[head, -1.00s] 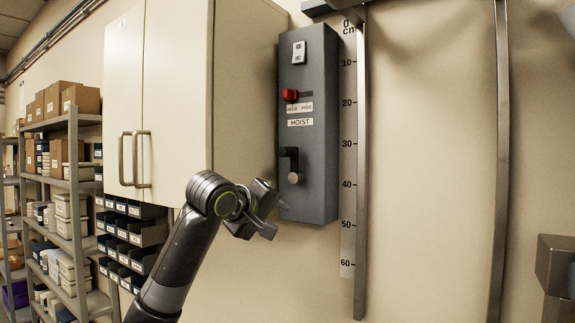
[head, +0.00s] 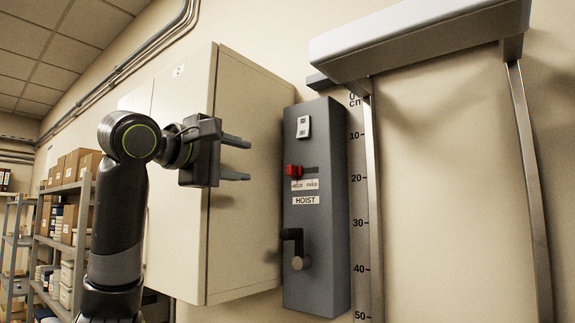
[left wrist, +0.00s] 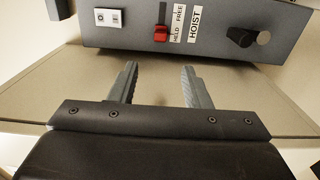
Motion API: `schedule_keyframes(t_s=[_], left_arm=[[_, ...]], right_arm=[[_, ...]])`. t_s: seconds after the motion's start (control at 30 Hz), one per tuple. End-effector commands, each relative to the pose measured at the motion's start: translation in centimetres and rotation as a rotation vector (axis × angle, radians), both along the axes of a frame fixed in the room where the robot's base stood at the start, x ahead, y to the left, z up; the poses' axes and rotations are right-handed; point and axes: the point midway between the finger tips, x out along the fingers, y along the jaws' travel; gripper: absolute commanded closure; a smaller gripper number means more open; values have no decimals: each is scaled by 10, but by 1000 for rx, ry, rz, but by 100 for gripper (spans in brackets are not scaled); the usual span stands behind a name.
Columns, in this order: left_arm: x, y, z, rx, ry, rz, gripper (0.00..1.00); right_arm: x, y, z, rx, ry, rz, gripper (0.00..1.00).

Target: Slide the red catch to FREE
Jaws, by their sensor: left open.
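The red catch (head: 294,170) sits at the left end of a short horizontal slot on the grey hoist box (head: 318,255), above the HELD side of its HELD/FREE label (head: 305,184). In the left wrist view the catch (left wrist: 161,34) is at the HELD end, with the slot running up towards FREE. My left gripper (head: 237,159) is open and empty, left of the box at about the catch's height, in front of the cabinet side. In the left wrist view its fingers (left wrist: 158,86) point towards the box, apart from the catch. My right gripper is out of view.
A black crank with a round knob (head: 297,262) is low on the box, and a white switch (head: 303,127) is near its top. A cream cabinet (head: 250,215) stands close on the left. A centimetre scale (head: 360,220), metal rails and a grey overhead beam (head: 420,42) are on the right.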

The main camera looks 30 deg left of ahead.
Motion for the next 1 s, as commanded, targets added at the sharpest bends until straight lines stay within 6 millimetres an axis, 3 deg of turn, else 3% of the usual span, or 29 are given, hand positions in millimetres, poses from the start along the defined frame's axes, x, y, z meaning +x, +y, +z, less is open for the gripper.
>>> schedule_keyframes(t_s=[0.03, 0.23, 0.53, 0.73, 1.0], left_arm=[[13, -2, 5, 0, 7, -2, 56], [56, -5, 4, 1, 7, -2, 56], [110, -9, 4, 0, 5, -2, 56], [132, -11, 2, 1, 3, -1, 56], [140, -11, 0, 2, 0, 0, 56]], right_arm=[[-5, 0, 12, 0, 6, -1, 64], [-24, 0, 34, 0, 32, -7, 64], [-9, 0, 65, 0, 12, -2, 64], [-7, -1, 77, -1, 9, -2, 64], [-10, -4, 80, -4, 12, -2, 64]])
